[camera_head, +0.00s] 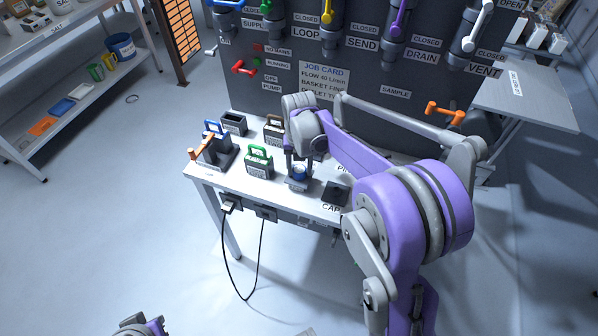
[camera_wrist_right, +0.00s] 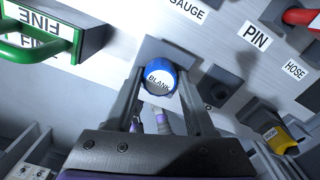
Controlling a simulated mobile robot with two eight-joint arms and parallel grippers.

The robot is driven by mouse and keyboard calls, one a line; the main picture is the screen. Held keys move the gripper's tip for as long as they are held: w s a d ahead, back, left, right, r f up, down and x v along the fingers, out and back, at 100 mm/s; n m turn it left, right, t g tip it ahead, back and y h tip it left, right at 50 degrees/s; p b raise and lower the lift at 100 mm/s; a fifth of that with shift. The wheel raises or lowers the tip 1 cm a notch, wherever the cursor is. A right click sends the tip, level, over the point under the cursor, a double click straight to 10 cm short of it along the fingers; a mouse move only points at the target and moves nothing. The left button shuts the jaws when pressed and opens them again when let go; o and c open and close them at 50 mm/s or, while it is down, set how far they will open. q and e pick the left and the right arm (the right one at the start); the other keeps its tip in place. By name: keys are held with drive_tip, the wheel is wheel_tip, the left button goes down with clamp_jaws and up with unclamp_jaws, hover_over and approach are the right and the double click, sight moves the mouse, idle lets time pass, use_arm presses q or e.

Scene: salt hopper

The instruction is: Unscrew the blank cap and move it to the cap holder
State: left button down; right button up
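The blank cap (camera_wrist_right: 158,78) is blue with a white top reading BLANK. In the head view the cap (camera_head: 299,172) sits at the table's front part, below my right gripper (camera_head: 299,166). In the right wrist view my right gripper (camera_wrist_right: 162,82) points at it with one finger on each side. The fingers are spread about the cap's width; whether they press on it I cannot tell. The cap holder seems to be the dark square block (camera_head: 335,194) by the CAP label, right of the cap. Of my left arm only a piece shows at the bottom edge; its fingers are not clear.
A green-handled basket (camera_head: 259,162) labelled FINE stands left of the cap. A blue-handled part (camera_head: 215,143) with an orange lever is further left. A dark panel (camera_head: 280,75) with valves rises behind. My right arm covers the table's right side.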

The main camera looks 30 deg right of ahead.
sight(300, 169)
drive_tip(key=o, duration=0.4)
drive_tip(key=shift+c, duration=0.2)
wheel_tip(300, 169, up, 11)
drive_tip(key=shift+p, duration=0.35)
drive_tip(key=shift+c, duration=0.3)
